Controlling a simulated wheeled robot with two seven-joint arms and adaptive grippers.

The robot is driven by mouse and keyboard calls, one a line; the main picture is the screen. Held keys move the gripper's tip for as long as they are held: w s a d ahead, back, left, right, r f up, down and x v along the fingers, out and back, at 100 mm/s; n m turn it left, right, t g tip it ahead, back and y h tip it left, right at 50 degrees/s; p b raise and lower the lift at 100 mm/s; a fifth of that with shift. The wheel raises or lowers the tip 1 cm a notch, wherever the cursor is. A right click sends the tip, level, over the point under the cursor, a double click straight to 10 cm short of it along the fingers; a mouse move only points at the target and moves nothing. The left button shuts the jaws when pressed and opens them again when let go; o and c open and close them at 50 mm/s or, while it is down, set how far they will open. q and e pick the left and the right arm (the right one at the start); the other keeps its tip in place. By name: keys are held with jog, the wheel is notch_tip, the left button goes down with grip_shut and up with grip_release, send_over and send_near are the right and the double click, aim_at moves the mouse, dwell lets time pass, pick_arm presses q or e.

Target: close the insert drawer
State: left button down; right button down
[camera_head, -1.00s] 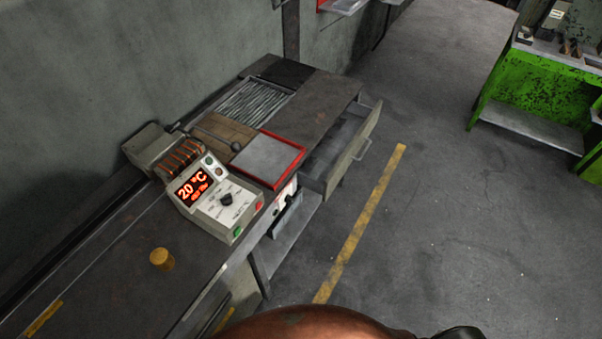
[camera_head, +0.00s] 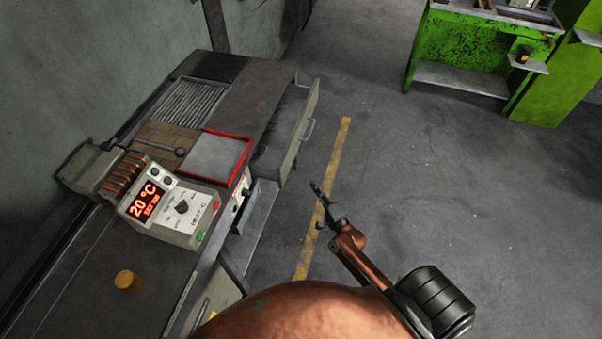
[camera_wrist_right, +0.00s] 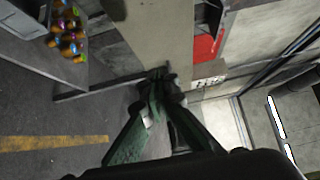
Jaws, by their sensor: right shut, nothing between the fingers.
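The insert drawer (camera_head: 303,125) stands pulled out from the right side of the workbench, with a grey front panel and a bar handle (camera_head: 308,130). Its dark inside shows between the panel and the bench. My right gripper (camera_head: 318,190) is in front of the drawer, over the floor by the yellow line, apart from the handle in the head view. In the right wrist view its green fingers (camera_wrist_right: 158,75) meet at the tips, shut and empty. A pale panel lies beyond the tips there; I cannot tell for sure that it is the drawer front. My left gripper is not in view.
Several coloured pieces (camera_wrist_right: 68,32) show in the wrist view. A green bench (camera_head: 460,50) stands far off. The floor between is clear.

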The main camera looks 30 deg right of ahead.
send_near(290, 160)
jog(key=w+d, duration=0.2)
jog(key=d, duration=0.1)
jog(key=w+a, duration=0.1)
jog(key=w, duration=0.2)
jog(key=shift+a+r, duration=0.1)
jog(key=shift+a, duration=0.3)
jog(key=shift+w+a, duration=0.35)
jog(key=shift+w, duration=0.05)
